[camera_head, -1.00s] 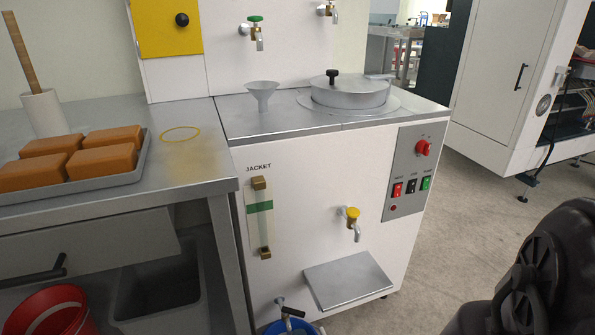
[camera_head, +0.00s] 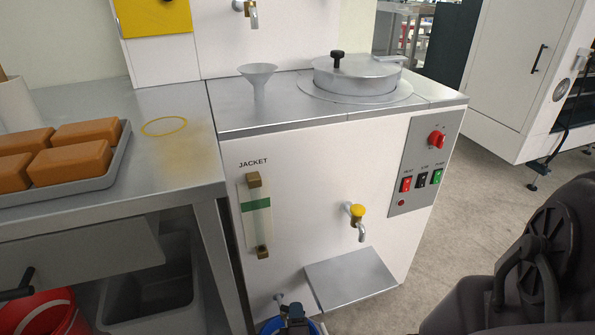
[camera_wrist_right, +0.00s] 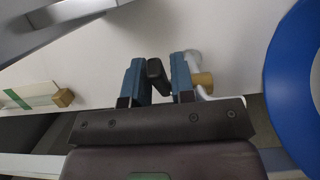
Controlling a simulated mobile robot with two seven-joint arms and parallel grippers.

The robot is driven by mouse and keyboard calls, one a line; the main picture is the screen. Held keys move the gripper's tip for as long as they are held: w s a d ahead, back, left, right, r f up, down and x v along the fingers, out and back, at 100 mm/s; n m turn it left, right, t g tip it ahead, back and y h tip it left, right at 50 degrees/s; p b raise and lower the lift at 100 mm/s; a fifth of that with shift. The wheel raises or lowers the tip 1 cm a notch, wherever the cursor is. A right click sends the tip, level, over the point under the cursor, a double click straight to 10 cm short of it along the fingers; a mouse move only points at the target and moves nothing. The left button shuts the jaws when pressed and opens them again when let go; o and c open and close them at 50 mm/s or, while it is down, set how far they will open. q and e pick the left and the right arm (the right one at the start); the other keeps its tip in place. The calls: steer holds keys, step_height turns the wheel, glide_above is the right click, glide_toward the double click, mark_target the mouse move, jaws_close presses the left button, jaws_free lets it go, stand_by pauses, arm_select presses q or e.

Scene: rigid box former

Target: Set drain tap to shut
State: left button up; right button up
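The drain tap is low on the white machine's front. Its pipe stub (camera_head: 279,298) shows at the bottom of the head view, above a blue bucket (camera_head: 272,326). In the right wrist view the tap has a brass body (camera_wrist_right: 203,82) and a black lever (camera_wrist_right: 158,76). My right gripper (camera_wrist_right: 159,80) has one blue fingertip on each side of this lever, with little or no gap; whether they press on it is unclear. In the head view the right gripper (camera_head: 296,318) covers most of the tap. My left gripper is not in view.
A yellow-handled tap (camera_head: 357,212) sits higher on the front, above a metal shelf (camera_head: 350,278) that juts out right of the drain tap. A steel table (camera_head: 185,165) stands at left. The bucket (camera_wrist_right: 300,80) fills the right of the wrist view.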

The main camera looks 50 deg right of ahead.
steer(key=shift+w+d, duration=0.1)
steer(key=shift+w, duration=0.05)
jaws_close()
steer(key=shift+d, duration=0.1)
steer(key=shift+w+d+n+t+y, duration=0.3)
steer(key=shift+n+t+y, duration=0.55)
steer(key=shift+n+y, duration=0.65)
steer(key=shift+w+d+n+t+y, duration=0.2)
steer(key=shift+n+t+y, duration=0.75)
steer(key=shift+y, duration=0.95)
steer(key=shift+w+d+n+t+y, duration=0.3)
steer(key=shift+n+t+y, duration=0.5)
steer(key=shift+n+y, duration=0.7)
steer(key=shift+y, duration=0.3)
